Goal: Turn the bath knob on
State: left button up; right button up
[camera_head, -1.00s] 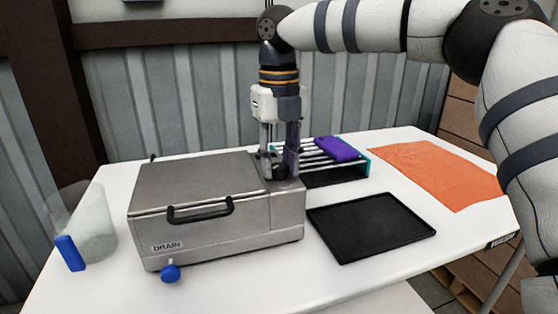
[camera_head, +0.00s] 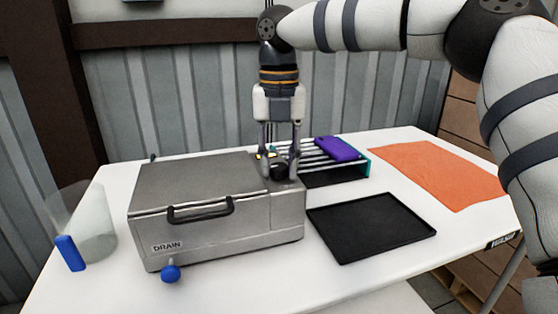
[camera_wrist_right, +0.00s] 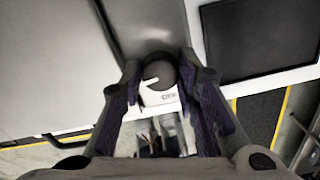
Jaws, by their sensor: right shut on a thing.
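The bath is a grey metal box (camera_head: 195,185) with a closed lid, a black handle (camera_head: 200,209) and a "DRAIN" label. Its black round knob (camera_head: 279,173) sits on top at the right end. My right gripper (camera_head: 281,174) points straight down, shut on the knob with one finger on each side. Its fingers also flank the knob in the right wrist view (camera_wrist_right: 160,85). My left gripper is not in view.
A rack (camera_head: 350,170) with a purple item (camera_head: 337,149) stands behind the bath's right end. A black tray (camera_head: 370,226) and an orange cloth (camera_head: 440,173) lie to the right. A clear beaker (camera_head: 92,228) and a blue drain valve (camera_head: 170,272) are at the left.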

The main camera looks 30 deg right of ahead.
jog(key=o, duration=1.2)
